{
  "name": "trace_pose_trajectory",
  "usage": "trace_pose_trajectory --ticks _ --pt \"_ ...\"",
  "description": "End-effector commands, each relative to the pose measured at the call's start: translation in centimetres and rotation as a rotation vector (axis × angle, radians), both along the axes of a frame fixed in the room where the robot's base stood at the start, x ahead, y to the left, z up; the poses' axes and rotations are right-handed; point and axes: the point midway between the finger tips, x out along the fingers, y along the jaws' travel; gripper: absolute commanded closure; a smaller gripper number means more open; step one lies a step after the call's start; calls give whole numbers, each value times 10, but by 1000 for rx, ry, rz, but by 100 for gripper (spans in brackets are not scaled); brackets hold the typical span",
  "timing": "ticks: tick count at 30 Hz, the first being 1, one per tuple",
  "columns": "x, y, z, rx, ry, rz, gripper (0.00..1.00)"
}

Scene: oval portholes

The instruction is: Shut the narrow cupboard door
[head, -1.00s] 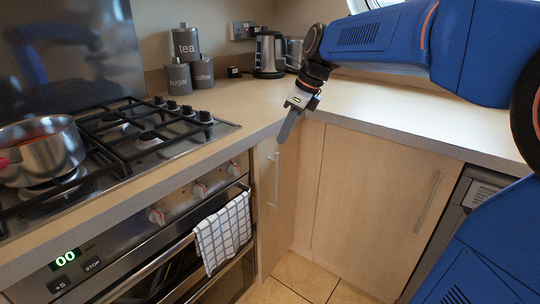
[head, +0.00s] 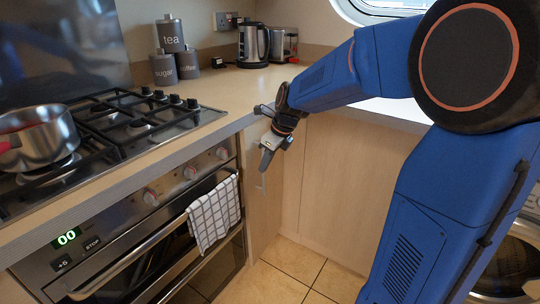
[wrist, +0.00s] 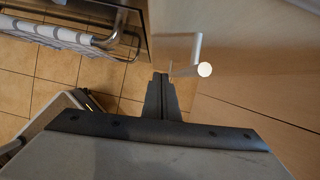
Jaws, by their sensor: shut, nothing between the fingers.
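The narrow cupboard door (head: 262,205) is a pale wood panel in the corner, just right of the oven. My gripper (head: 265,168) is shut and empty, pointing down in front of the door's upper part.
The oven (head: 150,235) with a checked towel (head: 213,212) on its rail is left of the door. A wide cupboard (head: 335,200) stands to the right, partly behind my arm. The worktop edge (head: 235,125) is close to my gripper. Tiled floor (head: 290,262) is open below.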

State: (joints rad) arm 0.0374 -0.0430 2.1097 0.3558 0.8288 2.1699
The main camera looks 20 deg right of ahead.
Motion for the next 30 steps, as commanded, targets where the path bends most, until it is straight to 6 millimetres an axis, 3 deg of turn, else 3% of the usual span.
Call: trace_pose_trajectory --ticks 6,23,30 --pt "21 18 3 -1 -3 2 100" --pt "29 25 3 0 -3 1 100" --pt "49 44 3 0 -3 2 100"
